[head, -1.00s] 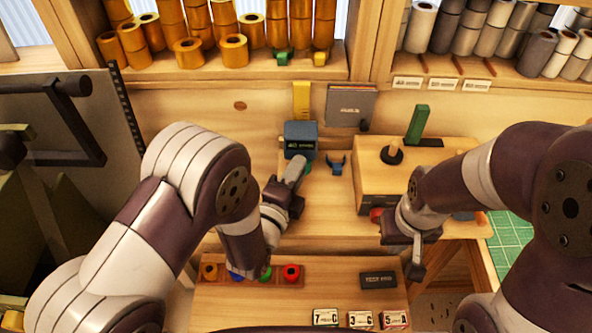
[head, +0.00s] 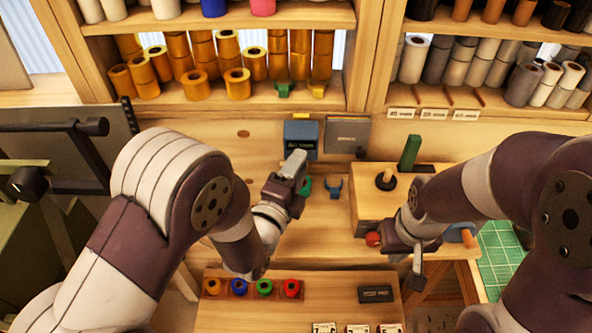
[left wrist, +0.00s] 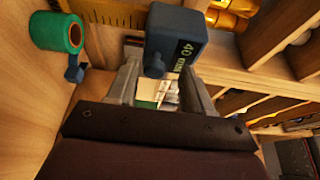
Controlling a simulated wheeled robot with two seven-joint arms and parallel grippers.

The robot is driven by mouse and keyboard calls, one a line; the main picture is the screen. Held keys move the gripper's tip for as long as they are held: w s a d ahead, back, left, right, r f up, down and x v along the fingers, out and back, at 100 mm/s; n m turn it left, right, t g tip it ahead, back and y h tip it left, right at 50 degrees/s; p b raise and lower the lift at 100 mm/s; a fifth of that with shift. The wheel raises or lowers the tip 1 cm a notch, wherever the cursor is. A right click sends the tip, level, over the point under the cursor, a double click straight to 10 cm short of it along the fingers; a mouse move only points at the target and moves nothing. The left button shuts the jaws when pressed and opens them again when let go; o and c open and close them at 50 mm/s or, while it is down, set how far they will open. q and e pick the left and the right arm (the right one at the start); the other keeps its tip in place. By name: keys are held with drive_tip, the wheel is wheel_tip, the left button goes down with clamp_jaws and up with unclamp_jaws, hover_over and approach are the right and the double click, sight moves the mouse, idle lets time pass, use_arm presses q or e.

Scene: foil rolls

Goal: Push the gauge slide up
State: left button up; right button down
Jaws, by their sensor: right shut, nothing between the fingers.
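The gauge slide is a blue-grey box (head: 301,136) with a dark readout, near the top of a yellow ruler (head: 301,117) on the back panel. In the left wrist view the gauge slide (left wrist: 180,36) is large, with a knob on its lower face and the ruler (left wrist: 110,12) behind it. My left gripper (head: 295,160) is just below the box. My right gripper (head: 417,275) is shut and empty, over the bench at right.
A grey panel (head: 347,134) hangs right of the gauge, below a shelf of orange rolls (head: 237,83). A wooden block (head: 367,207) is at right. Coloured rolls (head: 264,288) sit in front.

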use_arm(q)
drive_tip(key=shift+f, duration=0.1)
drive_tip(key=b+v, duration=0.3)
drive_tip(key=v, duration=0.9)
drive_tip(key=shift+s, duration=0.3)
drive_tip(key=shift+a, duration=0.2)
drive_tip(key=w+a+f+n+g+y, duration=0.3)
drive_tip(key=a+f+n+g+y, duration=0.25)
drive_tip(key=f+n+g, duration=0.6)
drive_tip(key=s+a+r+n+g+y, duration=0.1)
drive_tip(key=s+a+r+n+g, duration=0.1)
drive_tip(key=s+a+n, duration=0.4)
drive_tip(key=a+n+g, duration=0.1)
drive_tip(key=n, duration=0.3)
drive_tip(key=shift+r+n+g, duration=0.35)
drive_tip(key=shift+r, duration=0.05)
